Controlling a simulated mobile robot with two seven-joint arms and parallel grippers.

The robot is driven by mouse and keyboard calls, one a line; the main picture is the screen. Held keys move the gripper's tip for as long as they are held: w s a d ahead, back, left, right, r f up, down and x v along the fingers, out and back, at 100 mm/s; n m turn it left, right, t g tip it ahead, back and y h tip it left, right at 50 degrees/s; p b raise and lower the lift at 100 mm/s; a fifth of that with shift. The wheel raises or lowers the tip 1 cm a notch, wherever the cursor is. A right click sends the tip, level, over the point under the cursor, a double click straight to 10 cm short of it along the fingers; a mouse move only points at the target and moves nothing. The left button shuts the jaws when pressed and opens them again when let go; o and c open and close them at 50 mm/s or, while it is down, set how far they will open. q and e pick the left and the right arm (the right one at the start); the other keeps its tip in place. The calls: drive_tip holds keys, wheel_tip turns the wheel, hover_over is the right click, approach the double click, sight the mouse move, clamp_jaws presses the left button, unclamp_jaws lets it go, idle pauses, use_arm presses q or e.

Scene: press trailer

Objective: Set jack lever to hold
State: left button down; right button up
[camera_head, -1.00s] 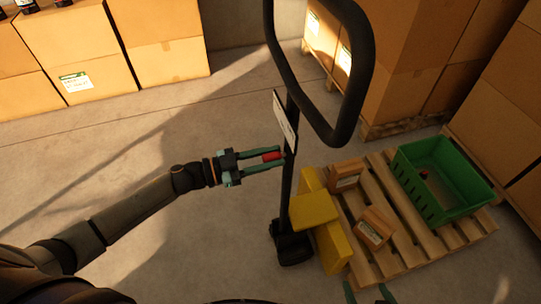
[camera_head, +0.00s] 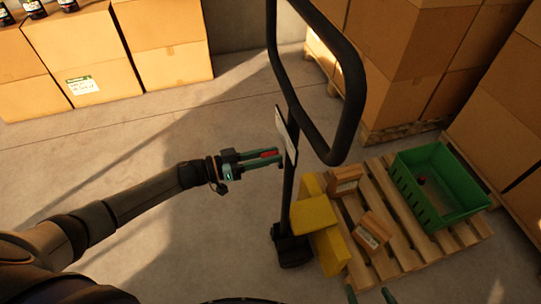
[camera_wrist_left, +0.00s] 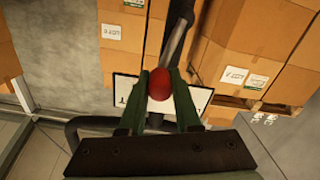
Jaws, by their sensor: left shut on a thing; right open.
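The pallet jack's black handle loop (camera_head: 358,95) rises from its upright post (camera_head: 287,195), with a white label plate (camera_head: 286,135) on the post. The red lever knob (camera_head: 269,154) is beside the post, just left of the plate. My left gripper (camera_head: 276,159) is shut on the red lever knob. In the left wrist view the knob (camera_wrist_left: 160,84) sits between the two green fingers (camera_wrist_left: 160,95), in front of the label plate (camera_wrist_left: 198,101).
A wooden pallet (camera_head: 400,228) right of the post holds a green crate (camera_head: 440,185) and small boxes (camera_head: 372,230). The jack's yellow body (camera_head: 313,213) is by the post. Cartons (camera_head: 400,60) stand behind. The floor at left is clear.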

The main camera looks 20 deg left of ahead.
use_arm(q)
drive_tip(key=shift+w+a+n, duration=0.4)
drive_tip(key=shift+w+n, duration=0.15)
drive_tip(key=shift+n, duration=0.55)
drive_tip(key=c, duration=0.6)
unclamp_jaws()
drive_tip(key=v, duration=1.2)
drive_tip(key=shift+s+a+b, duration=0.2)
drive_tip(key=shift+b, duration=0.1)
drive_tip(key=shift+d, duration=0.1)
